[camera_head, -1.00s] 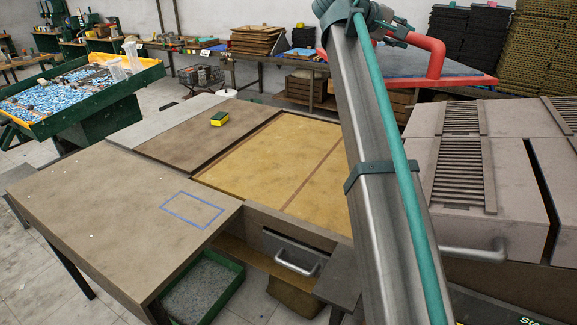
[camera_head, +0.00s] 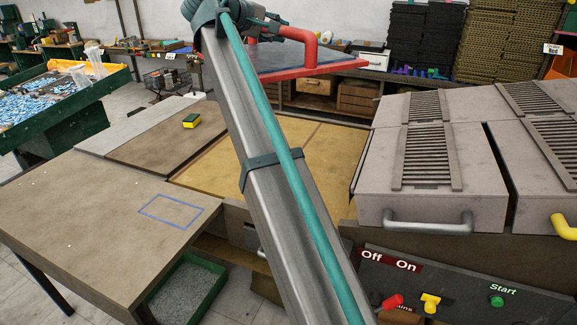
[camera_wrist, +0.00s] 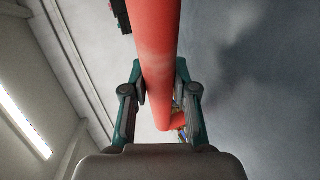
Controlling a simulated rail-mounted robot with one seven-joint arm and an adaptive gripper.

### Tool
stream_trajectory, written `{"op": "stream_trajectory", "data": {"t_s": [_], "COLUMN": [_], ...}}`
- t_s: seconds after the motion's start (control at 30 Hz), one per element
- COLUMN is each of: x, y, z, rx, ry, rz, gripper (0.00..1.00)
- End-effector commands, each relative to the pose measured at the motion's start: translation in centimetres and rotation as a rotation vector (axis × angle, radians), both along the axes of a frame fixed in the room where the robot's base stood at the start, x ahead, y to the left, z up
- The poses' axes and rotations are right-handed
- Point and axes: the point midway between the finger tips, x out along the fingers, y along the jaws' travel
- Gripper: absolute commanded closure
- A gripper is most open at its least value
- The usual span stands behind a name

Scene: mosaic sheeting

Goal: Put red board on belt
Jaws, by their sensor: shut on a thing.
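The red board (camera_head: 345,67) is held up in the air behind my arm, roughly level in the head view. It has a red rim, a grey-blue top face and a red handle (camera_head: 312,40). My gripper (camera_head: 262,27) is shut on the handle at its left end. In the wrist view my gripper (camera_wrist: 158,95) has its fingers on both sides of the red handle bar (camera_wrist: 160,45), with the grey board face (camera_wrist: 255,70) beyond. The belt is probably the yellow-brown surface (camera_head: 225,165) below, partly hidden by my arm.
Grey machine covers with slatted vents (camera_head: 430,150) stand at the right. A control panel (camera_head: 440,285) has Off, On and Start labels. A yellow-green sponge (camera_head: 191,120) lies on the brown surface left of the belt. A blue rectangle (camera_head: 172,211) marks the front table.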

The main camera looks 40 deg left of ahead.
Motion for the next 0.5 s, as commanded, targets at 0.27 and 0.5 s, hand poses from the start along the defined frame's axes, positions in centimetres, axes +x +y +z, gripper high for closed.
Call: {"op": "stream_trajectory", "data": {"t_s": [0.27,0.5], "x": [1.2,3.0], "y": [1.0,2.7], "z": [-1.5,-4.7], "rx": [0.001,-0.001], "ry": [-0.005,-0.004], "rz": [0.032,0.089], "gripper": [1.00,1.00]}}
